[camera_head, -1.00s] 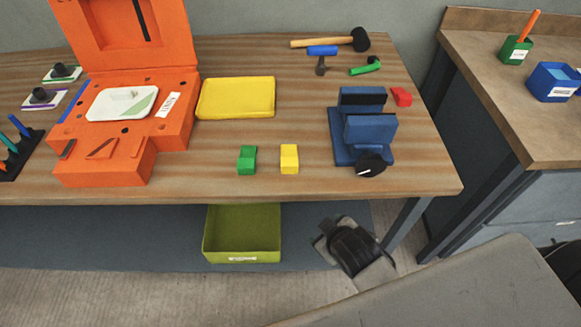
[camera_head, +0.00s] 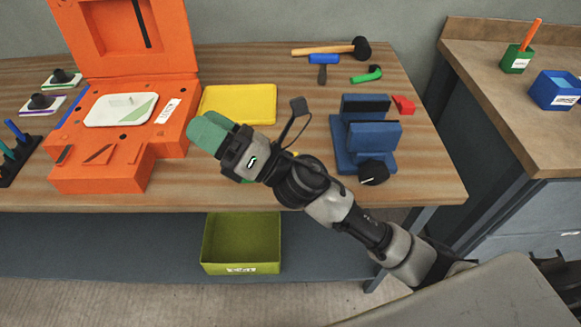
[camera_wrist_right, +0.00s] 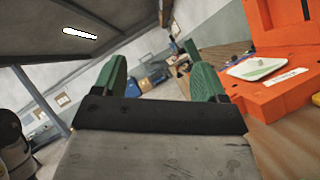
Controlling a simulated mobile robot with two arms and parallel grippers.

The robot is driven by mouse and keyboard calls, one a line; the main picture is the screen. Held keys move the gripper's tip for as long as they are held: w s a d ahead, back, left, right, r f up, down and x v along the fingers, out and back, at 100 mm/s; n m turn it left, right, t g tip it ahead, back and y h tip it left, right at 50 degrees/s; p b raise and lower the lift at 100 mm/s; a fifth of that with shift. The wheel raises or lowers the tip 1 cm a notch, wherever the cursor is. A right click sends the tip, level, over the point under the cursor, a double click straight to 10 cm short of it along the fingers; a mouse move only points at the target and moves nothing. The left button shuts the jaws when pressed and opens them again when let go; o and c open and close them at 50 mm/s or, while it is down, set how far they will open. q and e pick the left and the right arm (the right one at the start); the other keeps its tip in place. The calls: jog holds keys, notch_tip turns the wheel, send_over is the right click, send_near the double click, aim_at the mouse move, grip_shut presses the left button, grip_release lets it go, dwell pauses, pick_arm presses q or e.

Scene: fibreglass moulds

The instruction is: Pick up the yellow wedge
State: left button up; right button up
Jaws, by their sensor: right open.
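The yellow wedge (camera_head: 294,153) is almost wholly hidden behind my right arm in the head view; only a small yellow bit shows. The green wedge (camera_head: 247,181) beside it is also mostly covered by the arm. My right gripper (camera_head: 208,132) is above the bench, left of the wedges and in front of the yellow tray, with green fingertips. In the right wrist view its two fingers (camera_wrist_right: 158,80) stand apart with nothing between them. No wedge shows in that view. My left gripper is in neither view.
The orange mould (camera_head: 120,165) with its raised lid stands just left of my right gripper. A yellow tray (camera_head: 240,103) lies behind it. A blue clamp block (camera_head: 350,150) and small red wedge (camera_head: 403,105) are to the right. Hammers (camera_head: 330,50) lie at the back. A green bin (camera_head: 240,245) is below.

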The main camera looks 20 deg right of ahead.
jog(key=s+a+f+n+g+h, duration=0.1)
jog(key=a+f+n+g+h, duration=0.15)
jog(key=n+g, duration=0.7)
jog(key=s+a+f+n+g+h, duration=0.2)
jog(key=f+n+g, duration=0.3)
jog(key=n, duration=0.8)
jog(key=w+d+f+n+h, duration=0.2)
jog(key=w+d+h, duration=0.1)
jog(key=d+h, duration=0.2)
jog(key=w+d+f+n+h, duration=0.2)
jog(key=w+d+f+h, duration=0.1)
jog(key=d+h, duration=0.2)
jog(key=w+d+f+n+t+h, duration=0.1)
jog(key=w+d+f+n+h, duration=0.2)
jog(key=d+h, duration=0.2)
jog(key=shift+w+d+p, duration=0.15)
jog(key=shift+d+p, duration=0.05)
jog(key=shift+d, duration=0.7)
jog(key=shift+w+d+p, duration=0.15)
jog(key=shift+d, duration=0.7)
jog(key=f, duration=0.1)
jog(key=f+p, duration=0.1)
jog(key=f, duration=0.2)
jog(key=shift+s+d+f+p, duration=0.25)
jog(key=shift+s+p, duration=0.05)
jog(key=shift+f, duration=0.7)
jog(key=c, duration=1)
jog(key=shift+r, duration=0.15)
